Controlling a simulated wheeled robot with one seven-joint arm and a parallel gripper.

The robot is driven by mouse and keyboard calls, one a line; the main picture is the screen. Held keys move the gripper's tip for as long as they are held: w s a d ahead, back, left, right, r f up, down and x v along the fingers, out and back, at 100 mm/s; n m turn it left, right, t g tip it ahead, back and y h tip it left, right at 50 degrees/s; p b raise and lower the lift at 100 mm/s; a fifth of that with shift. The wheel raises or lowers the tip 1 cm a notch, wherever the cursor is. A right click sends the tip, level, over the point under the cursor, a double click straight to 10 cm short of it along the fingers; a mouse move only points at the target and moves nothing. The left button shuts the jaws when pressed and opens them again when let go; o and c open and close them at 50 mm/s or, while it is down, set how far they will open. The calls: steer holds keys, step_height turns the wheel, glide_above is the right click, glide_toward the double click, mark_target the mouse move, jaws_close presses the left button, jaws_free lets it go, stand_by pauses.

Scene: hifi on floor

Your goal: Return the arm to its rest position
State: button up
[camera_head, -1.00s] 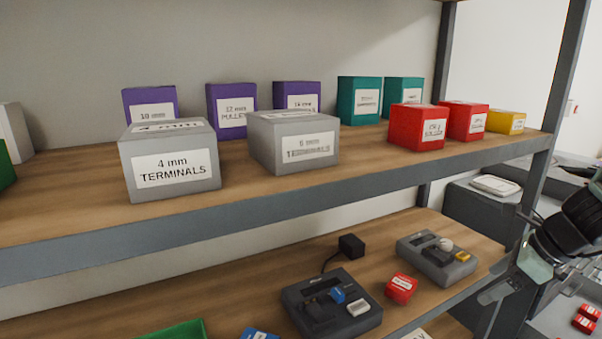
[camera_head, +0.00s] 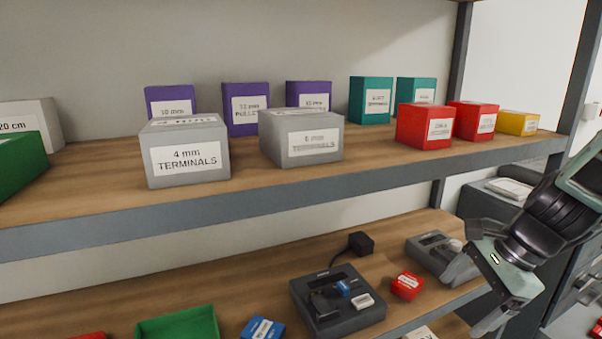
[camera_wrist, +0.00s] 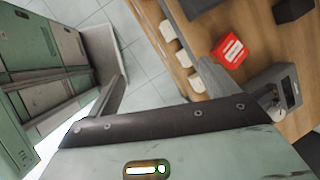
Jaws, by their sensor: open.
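My gripper (camera_head: 474,296) is at the lower right of the head view, in front of the lower shelf's right end. Its two fingers are apart, with nothing seen between them. In the wrist view the fingers (camera_wrist: 160,88) are spread wide, with grey floor tiles and the shelf edge beyond. My arm comes in from the right edge of the head view. The gripper hides part of a grey device (camera_head: 428,244) on the lower shelf.
The upper shelf (camera_head: 350,178) holds grey, purple, teal, red and yellow boxes. The lower shelf holds a dark device (camera_head: 338,300), a small red box (camera_head: 407,286) and a green tray (camera_head: 180,326). Cabinets (camera_wrist: 45,60) stand across the tiled floor.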

steer(key=s+a+r+n+g+h, duration=0.1)
steer(key=s+a+n+h, duration=0.1)
steer(key=s+a+n, duration=0.6)
steer(key=s+a+r+n+g+h, duration=0.1)
steer(key=s+a+n, duration=0.7)
steer(key=n, duration=0.9)
steer(key=shift+s+r+h, duration=0.3)
steer(key=shift+r+h, duration=0.1)
steer(key=shift+h, duration=0.1)
